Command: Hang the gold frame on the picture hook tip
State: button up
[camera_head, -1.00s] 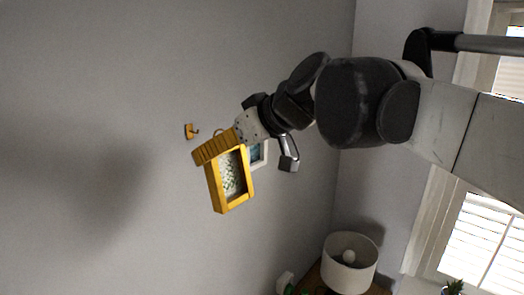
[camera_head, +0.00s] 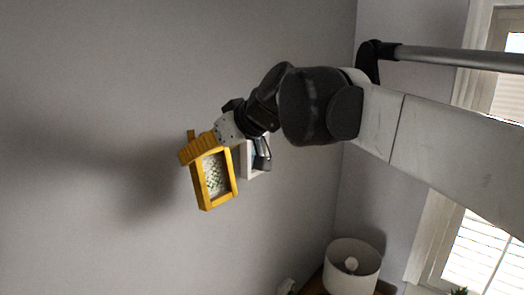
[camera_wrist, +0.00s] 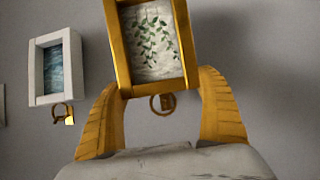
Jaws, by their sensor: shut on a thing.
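The gold frame (camera_head: 213,180) with a leafy print is held near the wall, tilted in the head view. My gripper (camera_head: 203,150) is shut on it, with a yellow finger on either side of the frame's hanging end. In the wrist view the gold frame (camera_wrist: 122,45) is between my fingers (camera_wrist: 162,85), and its ring (camera_wrist: 154,106) stands out toward my palm. The yellow picture hook (camera_head: 191,134) on the wall shows only in part, just above my finger in the head view. A small gold piece shows within the ring; I cannot tell whether the ring is around the hook.
A white frame (camera_wrist: 40,88) with a blue picture hangs by its ring at a gold hook (camera_wrist: 69,119); it also shows behind my gripper in the head view (camera_head: 246,160). A white lamp (camera_head: 352,270) stands low right. The wall at left is clear.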

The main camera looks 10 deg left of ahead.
jog(key=shift+w+a, duration=0.25)
jog(key=shift+a, duration=0.3)
jog(key=shift+x, duration=0.9)
jog(key=o, duration=1.3)
jog(key=v, duration=1.2)
jog(key=s+d+f+m+h+b, duration=0.3)
jog(key=d+f+b, duration=0.9)
jog(key=f, duration=1.3)
jog(key=s+d+f+m+t+h+b, duration=0.1)
jog(key=s+d+f+m+h+b, duration=0.2)
jog(key=d+f+b, duration=1)
jog(key=s+d+f+m+t+h+b, duration=0.1)
jog(key=s+d+f+m+h+b, duration=0.3)
jog(key=d+f+b, duration=0.9)
jog(key=s+f+m+b, duration=0.1)
jog(key=s+f+b, duration=0.1)
jog(key=f, duration=1)
jog(key=s+f+m+b, duration=0.1)
jog(key=s+f+b, duration=0.1)
jog(key=f, duration=1)
jog(key=shift+s+f+m+b, duration=0.15)
jog(key=shift+f+m+b, duration=0.15)
jog(key=shift+b, duration=0.1)
